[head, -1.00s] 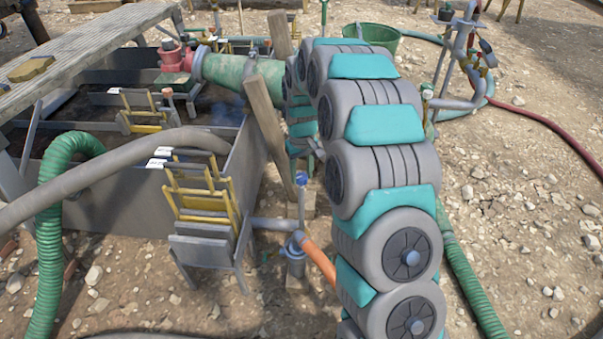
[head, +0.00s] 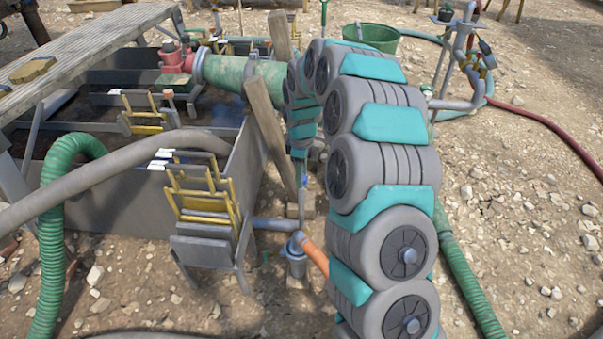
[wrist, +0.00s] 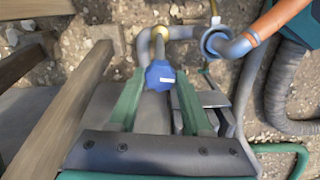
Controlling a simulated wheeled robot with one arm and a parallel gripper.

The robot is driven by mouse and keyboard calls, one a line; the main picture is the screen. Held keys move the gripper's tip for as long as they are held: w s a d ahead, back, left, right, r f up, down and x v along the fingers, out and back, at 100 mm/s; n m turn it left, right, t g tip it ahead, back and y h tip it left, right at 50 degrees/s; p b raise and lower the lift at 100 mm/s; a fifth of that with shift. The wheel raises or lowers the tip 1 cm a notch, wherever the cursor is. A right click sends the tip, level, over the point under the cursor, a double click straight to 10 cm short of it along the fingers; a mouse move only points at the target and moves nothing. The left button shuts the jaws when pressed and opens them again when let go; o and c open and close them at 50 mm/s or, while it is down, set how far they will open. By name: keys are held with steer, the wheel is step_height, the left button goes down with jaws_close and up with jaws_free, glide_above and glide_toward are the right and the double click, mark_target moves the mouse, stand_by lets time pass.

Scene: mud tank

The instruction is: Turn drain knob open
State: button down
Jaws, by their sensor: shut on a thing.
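The blue drain knob (wrist: 160,76) shows in the wrist view on top of a pipe with a brass-coloured collar, between the two green fingers. My gripper (wrist: 157,90) is shut on the knob, one finger on either side of it.
A wooden plank (head: 268,138) leans on the tank (head: 110,203) close beside my gripper. An orange pipe (head: 315,256) joins a grey pipe fitting (head: 296,254) nearby. Yellow frames (head: 205,195) hang at the tank's near corner. Stony ground lies open to the right.

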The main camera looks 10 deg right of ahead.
steer(key=shift+n, duration=0.7)
steer(key=shift+c, duration=1.8)
jaws_free()
steer(key=shift+r, duration=3.9)
